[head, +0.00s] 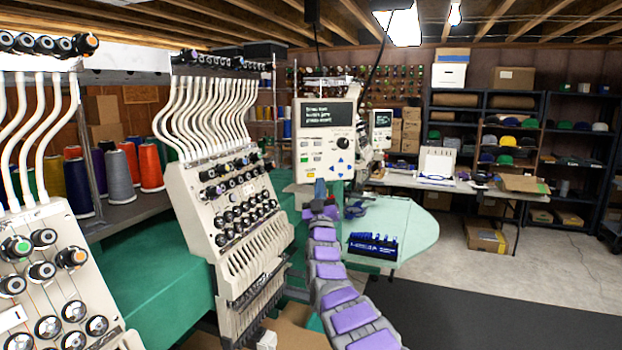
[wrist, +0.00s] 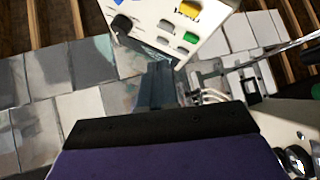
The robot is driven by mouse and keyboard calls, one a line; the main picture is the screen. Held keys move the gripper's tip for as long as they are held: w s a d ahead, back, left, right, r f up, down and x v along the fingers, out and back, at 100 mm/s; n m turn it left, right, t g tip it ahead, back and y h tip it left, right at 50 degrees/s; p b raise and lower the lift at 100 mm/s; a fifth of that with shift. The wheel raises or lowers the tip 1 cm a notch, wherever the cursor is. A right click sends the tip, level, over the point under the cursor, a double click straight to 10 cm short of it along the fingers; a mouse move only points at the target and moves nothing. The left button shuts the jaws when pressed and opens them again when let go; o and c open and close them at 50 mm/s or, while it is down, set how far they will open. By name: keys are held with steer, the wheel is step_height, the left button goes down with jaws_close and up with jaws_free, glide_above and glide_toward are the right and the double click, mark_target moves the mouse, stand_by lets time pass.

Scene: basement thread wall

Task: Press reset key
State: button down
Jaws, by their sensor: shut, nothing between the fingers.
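The control panel (head: 325,150) is a pale box with a dark screen, a black knob, blue arrow keys and several small keys. Its key labels are too small to read, so I cannot tell which is the reset key. A yellow key (head: 311,173) sits low on the panel; the wrist view shows the yellow key (wrist: 188,10) beside a green key (wrist: 191,37) and grey keys. My gripper (head: 319,187) is shut and empty, just below the panel's lower edge in the head view. Its dark fingers (wrist: 158,84) point toward the panel; contact is not clear.
Embroidery heads (head: 235,205) with white thread tubes stand left of my arm. Thread cones (head: 118,175) stand on a shelf at left. Open floor lies at right.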

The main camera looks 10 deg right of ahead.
steer(key=s+n+g+y+p, duration=0.2)
steer(key=n+g+p, duration=0.1)
steer(key=n, duration=0.9)
steer(key=s+d+n+g+y+p, duration=0.1)
steer(key=s+n+g+y+p, duration=0.1)
steer(key=n+p, duration=0.4)
steer(key=s+n+g+y+p, duration=0.3)
steer(key=n+p, duration=0.1)
steer(key=n, duration=1.3)
steer(key=shift+d+r+n+g, duration=0.3)
steer(key=shift+d+r, duration=0.1)
